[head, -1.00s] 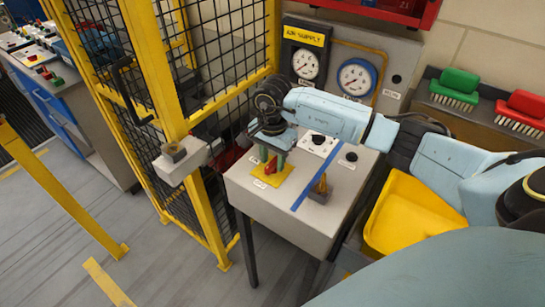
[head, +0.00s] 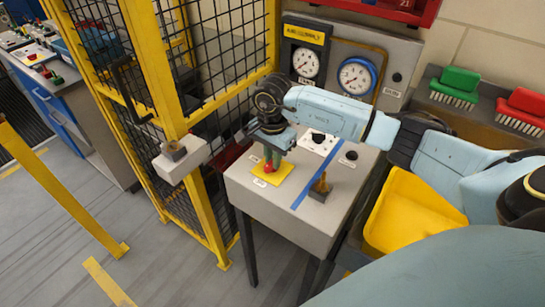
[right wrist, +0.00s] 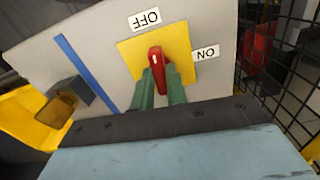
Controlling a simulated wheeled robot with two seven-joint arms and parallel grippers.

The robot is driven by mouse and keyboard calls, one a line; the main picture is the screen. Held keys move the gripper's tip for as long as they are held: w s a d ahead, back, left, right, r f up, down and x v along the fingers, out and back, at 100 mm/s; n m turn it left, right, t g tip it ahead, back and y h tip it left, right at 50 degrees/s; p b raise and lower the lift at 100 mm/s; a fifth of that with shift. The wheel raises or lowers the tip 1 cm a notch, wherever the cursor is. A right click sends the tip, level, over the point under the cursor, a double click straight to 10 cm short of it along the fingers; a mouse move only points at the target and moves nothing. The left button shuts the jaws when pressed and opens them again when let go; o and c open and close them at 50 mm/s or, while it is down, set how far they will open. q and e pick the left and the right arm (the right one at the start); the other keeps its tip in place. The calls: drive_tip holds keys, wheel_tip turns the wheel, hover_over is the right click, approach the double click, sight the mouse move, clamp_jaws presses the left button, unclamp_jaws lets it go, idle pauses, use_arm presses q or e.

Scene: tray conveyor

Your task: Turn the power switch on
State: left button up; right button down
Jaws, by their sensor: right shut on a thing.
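The power switch is a red handle (right wrist: 157,70) on a yellow plate (right wrist: 183,42), with an OFF label (right wrist: 145,19) and an ON label (right wrist: 206,53) beside the plate. In the right wrist view the handle's far end points roughly toward OFF. In the head view the yellow plate (head: 285,178) lies on the grey cabinet top (head: 325,205), and the red handle (head: 268,165) is partly hidden. My right gripper (right wrist: 161,88) has its green fingers shut on the handle from both sides; it also shows from above in the head view (head: 272,155). My left gripper is not in view.
A blue stripe (head: 315,181) separates the switch from a small block (head: 320,189). Black knobs sit behind. A yellow-framed mesh fence (head: 215,65) stands close left of the cabinet. Two gauges (head: 356,76) are behind, and a yellow bin (head: 405,220) is at right.

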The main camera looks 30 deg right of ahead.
drive_tip(key=m+b, duration=0.1)
drive_tip(key=m, duration=0.3)
drive_tip(key=m+b, duration=0.1)
drive_tip(key=m, duration=0.3)
drive_tip(key=shift+m, duration=0.3)
drive_tip(key=m, duration=0.4)
drive_tip(key=shift+m, duration=2.2)
drive_tip(key=c, duration=1.4)
unclamp_jaws()
drive_tip(key=shift+r, duration=0.1)
